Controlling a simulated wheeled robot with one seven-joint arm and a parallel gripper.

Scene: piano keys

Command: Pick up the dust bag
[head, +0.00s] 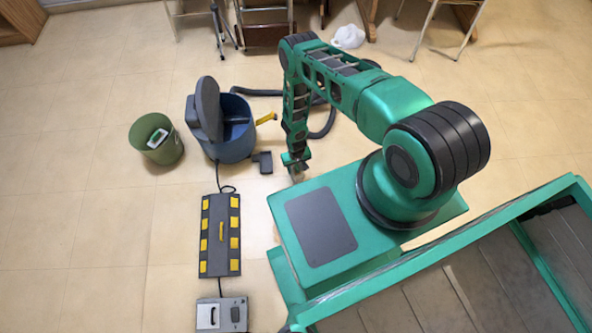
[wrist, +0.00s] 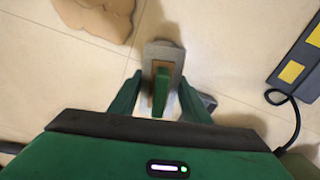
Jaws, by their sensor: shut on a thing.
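My gripper (head: 296,165) is low in front of my green base in the head view, to the right of the blue vacuum canister. In the wrist view its two green fingers (wrist: 160,103) are shut on a grey-and-tan plate-like piece with a green tab, which looks like the dust bag (wrist: 164,55). Its far side and any part below it are hidden. In the head view only a small blurred bit shows at the fingertips. A tan lumpy thing (wrist: 98,15) shows at the top left of the wrist view; I cannot tell whether it joins the held piece.
The open blue vacuum canister (head: 236,142) and a green bin (head: 163,150) with a white-and-green item stand to the left. A black-and-yellow mat (head: 221,246) and a grey box (head: 221,314) lie nearer. A hose (head: 328,126) curves behind my arm. Tiled floor is clear at far left.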

